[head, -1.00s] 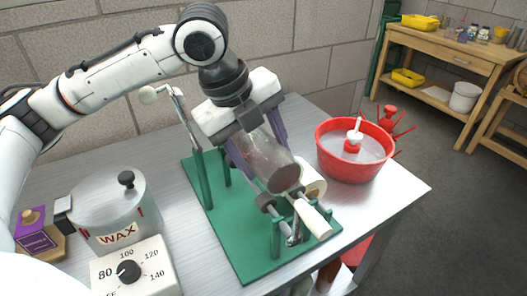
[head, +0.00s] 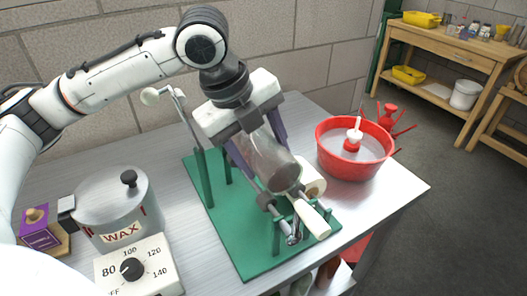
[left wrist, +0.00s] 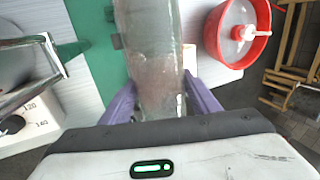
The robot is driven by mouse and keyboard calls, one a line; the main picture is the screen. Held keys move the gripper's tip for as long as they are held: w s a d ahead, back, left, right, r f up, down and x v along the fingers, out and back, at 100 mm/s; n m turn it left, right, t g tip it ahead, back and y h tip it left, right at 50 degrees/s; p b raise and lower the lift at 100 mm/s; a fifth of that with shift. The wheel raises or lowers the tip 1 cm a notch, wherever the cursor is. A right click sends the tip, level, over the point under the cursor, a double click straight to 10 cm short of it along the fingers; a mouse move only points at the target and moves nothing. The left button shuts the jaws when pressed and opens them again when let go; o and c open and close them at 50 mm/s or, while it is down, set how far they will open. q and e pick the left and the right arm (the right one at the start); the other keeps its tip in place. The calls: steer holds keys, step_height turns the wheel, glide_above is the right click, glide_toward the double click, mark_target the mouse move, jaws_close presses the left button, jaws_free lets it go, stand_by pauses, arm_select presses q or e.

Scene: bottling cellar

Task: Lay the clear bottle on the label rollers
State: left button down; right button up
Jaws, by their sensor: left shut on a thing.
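The clear bottle (head: 272,163) is held tilted between the purple fingers of my left gripper (head: 260,150), which is shut on it. In the left wrist view the bottle (left wrist: 150,50) runs away from between the fingers (left wrist: 160,98). The green labelling stand (head: 222,225) lies below, with grey rollers (head: 266,200), a white-handled lever (head: 312,217) and a label roll (head: 311,181). The bottle's lower end is just over the rollers; I cannot tell whether it touches them. My right gripper is not in view.
A red basin (head: 354,150) of liquid stands right of the stand. A wax pot (head: 112,205) and its dial heater (head: 137,266) stand at left, by a purple box (head: 40,230). A wooden bench (head: 450,55) is at the back right.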

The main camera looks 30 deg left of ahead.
arm_select(q)
steer(key=shift+f, duration=0.25)
stand_by(0.9)
steer(key=c, duration=0.7)
jaws_free()
steer(key=shift+o, duration=0.7)
steer(key=shift+s+f, duration=0.1)
steer(key=shift+f, duration=0.2)
steer(key=p+v, duration=0.1)
steer(key=v, duration=0.9)
steer(key=shift+r, duration=0.35)
